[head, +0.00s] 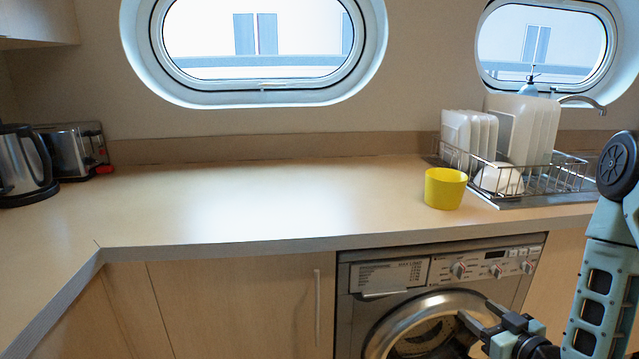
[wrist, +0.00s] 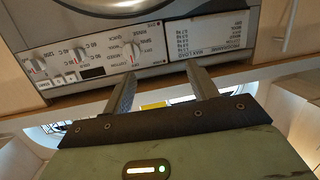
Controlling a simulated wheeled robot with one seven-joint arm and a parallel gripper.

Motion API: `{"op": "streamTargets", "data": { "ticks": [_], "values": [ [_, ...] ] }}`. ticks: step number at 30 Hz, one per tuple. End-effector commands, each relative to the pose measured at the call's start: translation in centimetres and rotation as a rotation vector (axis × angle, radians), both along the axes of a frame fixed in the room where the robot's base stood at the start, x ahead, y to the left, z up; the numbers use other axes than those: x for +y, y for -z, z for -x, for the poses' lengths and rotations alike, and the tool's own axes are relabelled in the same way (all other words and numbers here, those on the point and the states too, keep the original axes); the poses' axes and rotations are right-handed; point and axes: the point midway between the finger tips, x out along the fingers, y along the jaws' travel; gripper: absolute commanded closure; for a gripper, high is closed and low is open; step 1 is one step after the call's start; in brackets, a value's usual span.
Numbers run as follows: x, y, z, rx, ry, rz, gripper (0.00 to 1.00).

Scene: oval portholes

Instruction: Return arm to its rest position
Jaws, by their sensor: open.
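My gripper (head: 474,324) is low in the head view, in front of the washing machine's round door. In the wrist view its two fingers (wrist: 163,92) are apart with nothing held between them. They point toward the edge of the worktop, and the washing machine panel (wrist: 130,50) shows upside down behind them. My arm comes in from the right edge of the head view, in front of the worktop.
A yellow cup (head: 445,189) stands on the worktop (head: 260,200), left of a dish rack (head: 560,172) with white dishes. A kettle (head: 22,165) and toaster (head: 75,148) stand at the far left. The middle of the worktop is clear. The washing machine (head: 440,275) is below.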

Motion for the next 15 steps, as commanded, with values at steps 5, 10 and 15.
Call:
{"op": "streamTargets", "data": {
  "ticks": [5, 10, 15],
  "values": [
    [6.6, -3.3, -2.4, 0.218, -0.158, 0.094, 0.42],
    [12.3, -6.3, -1.6, 0.437, -0.251, 0.176, 0.42],
    [17.4, -10.0, 1.8, 0.652, -0.309, 0.253, 0.42]
  ]
}}
